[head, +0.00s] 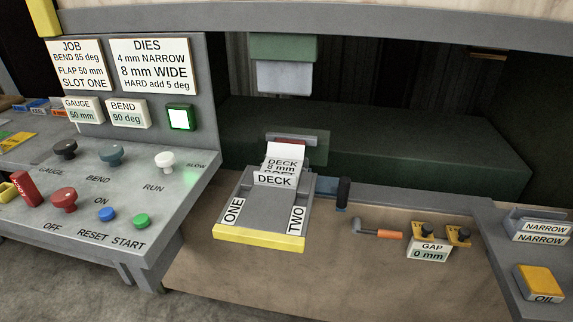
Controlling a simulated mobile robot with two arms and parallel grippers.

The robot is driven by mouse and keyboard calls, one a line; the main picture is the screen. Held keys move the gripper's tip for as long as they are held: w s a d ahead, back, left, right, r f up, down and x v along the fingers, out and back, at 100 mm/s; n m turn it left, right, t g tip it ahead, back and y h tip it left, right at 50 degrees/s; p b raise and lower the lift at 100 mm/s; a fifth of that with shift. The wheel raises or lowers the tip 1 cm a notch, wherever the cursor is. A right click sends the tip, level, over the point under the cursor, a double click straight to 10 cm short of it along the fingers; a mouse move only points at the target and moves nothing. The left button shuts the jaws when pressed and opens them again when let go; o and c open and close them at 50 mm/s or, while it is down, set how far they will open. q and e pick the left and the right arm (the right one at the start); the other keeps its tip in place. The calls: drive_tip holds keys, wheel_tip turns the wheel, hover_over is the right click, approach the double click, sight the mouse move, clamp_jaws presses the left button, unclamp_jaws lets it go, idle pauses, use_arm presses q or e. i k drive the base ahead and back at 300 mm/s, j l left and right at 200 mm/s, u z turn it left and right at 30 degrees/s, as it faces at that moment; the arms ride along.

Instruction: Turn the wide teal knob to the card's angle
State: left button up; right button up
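The teal knob (110,155) stands on the grey sloped control panel at the left, above the label BEND. The job card (80,67) on the upright panel reads BEND 85 deg, FLAP 50 mm, SLOT ONE. The bend display (127,113) reads 90 deg. The dies card (153,65) reads 4 mm NARROW, 8 mm WIDE, HARD add 5 deg. Neither of my grippers is in view, and nothing touches the teal knob.
A dark knob (65,149), white RUN knob (165,162) and red knob (64,200) stand near the teal one. Blue (107,215) and green (141,221) buttons sit in front.

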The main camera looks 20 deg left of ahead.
sight(112, 153)
drive_tip(key=u, duration=1.9)
